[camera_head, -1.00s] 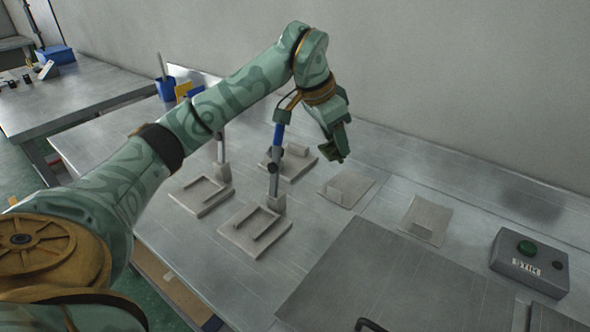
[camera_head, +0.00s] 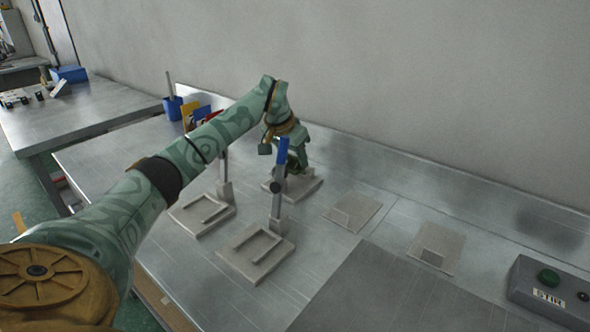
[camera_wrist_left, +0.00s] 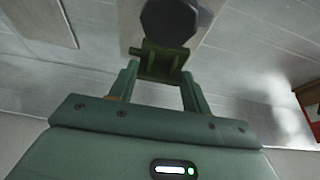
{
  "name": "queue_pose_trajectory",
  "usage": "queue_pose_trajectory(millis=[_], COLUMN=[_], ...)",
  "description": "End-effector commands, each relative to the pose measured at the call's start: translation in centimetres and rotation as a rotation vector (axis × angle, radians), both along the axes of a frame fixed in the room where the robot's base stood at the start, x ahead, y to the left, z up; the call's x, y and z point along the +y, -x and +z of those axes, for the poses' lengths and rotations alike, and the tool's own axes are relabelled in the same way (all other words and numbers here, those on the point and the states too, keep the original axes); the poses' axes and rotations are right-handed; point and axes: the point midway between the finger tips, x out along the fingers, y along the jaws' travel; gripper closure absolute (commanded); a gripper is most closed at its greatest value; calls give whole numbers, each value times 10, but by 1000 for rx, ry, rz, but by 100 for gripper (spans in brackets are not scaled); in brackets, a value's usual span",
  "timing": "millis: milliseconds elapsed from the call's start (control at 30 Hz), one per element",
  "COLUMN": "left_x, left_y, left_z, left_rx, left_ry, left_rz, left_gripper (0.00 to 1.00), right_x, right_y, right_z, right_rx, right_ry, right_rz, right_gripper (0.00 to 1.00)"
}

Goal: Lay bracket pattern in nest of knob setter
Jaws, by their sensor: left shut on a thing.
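My left gripper (camera_head: 296,160) is shut on a small green piece, which I take to be the bracket pattern. This green piece (camera_wrist_left: 162,62) shows between the fingers in the wrist view, close to a dark eight-sided part (camera_wrist_left: 168,22). In the head view the gripper is low by the rear grey fixture (camera_head: 308,187), partly hidden behind a blue-topped post (camera_head: 283,152). That post rises from the front fixture (camera_head: 240,262), which has a raised-edged nest. A left fixture (camera_head: 190,228) also has a nest and a post. I cannot tell which is the knob setter. My right gripper is out of view.
A grey button box (camera_head: 548,290) stands at the right. A blue cup (camera_head: 173,107) stands back left. The wall is close behind.

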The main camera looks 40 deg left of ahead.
Motion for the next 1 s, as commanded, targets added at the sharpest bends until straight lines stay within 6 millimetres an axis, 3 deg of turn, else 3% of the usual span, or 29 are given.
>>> queue_pose_trajectory(millis=[133, 500, 533, 600, 867, 1000], left_x=[-1, -1, -1, -1, -1, -1], left_y=[0, 0, 0, 0, 0, 4], left_z=[-29, -31, -30, -30, -29, -14], left_rx=[6, 1, 1, 1, 1, -2], left_ry=[0, -1, -1, -1, -1, -1], left_rz=[-2, -2, -2, -2, -2, -2], left_gripper=[77, 77, 44, 30, 30, 30], right_x=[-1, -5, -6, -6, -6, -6], right_y=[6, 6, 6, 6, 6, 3], right_z=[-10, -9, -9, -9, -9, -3], right_rx=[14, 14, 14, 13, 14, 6], right_ry=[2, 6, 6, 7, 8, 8], right_rz=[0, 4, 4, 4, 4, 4], right_gripper=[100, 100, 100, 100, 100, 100])
